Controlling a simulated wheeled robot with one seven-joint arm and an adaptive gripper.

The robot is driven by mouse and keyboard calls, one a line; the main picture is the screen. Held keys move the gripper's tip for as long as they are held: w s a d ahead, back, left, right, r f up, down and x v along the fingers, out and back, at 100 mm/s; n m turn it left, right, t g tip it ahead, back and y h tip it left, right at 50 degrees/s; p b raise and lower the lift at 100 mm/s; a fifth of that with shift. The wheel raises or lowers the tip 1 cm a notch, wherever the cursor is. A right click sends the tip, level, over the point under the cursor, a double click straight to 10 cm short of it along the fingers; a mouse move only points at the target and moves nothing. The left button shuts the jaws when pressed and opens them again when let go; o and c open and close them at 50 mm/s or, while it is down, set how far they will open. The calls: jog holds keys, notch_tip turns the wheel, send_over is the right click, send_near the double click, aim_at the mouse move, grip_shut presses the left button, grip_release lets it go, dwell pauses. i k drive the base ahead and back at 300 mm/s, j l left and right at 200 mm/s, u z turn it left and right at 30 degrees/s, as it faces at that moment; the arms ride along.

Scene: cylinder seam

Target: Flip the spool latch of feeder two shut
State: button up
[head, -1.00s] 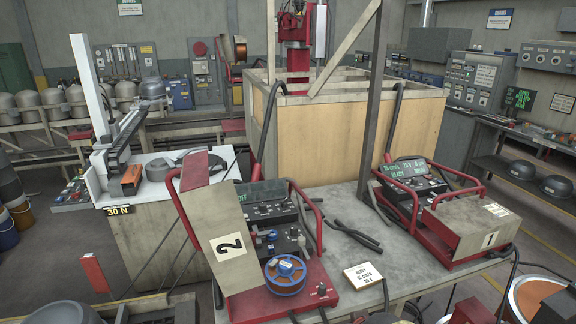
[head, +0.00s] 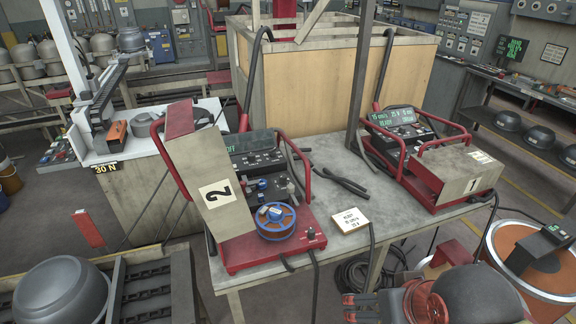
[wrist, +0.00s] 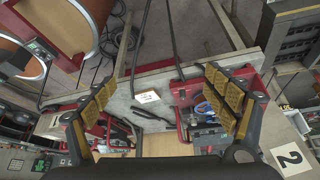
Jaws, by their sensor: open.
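Feeder two (head: 240,252) stands on the left of the table, a red-framed unit with its cover (head: 212,185) marked 2 raised. Its blue-hubbed spool (head: 275,221) sits exposed on the red base; a small blue and white piece shows at the hub. I cannot tell for sure which part is the latch or its position. In the wrist view the spool (wrist: 203,108) shows beside the right finger, and the 2 label (wrist: 290,157) is at lower right. My gripper (wrist: 160,100) is open and empty, apart from the feeder. Part of my arm shows at the head view's lower right.
Feeder one (head: 445,178) stands on the right of the table with its cover down. A white card (head: 349,220) and dark cables (head: 343,177) lie between the feeders. A grey post (head: 362,75) rises behind. A large orange-faced cylinder (head: 535,258) is at lower right.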

aim_at(290, 188)
jog(key=i+l, duration=0.15)
jog(key=i, duration=0.95)
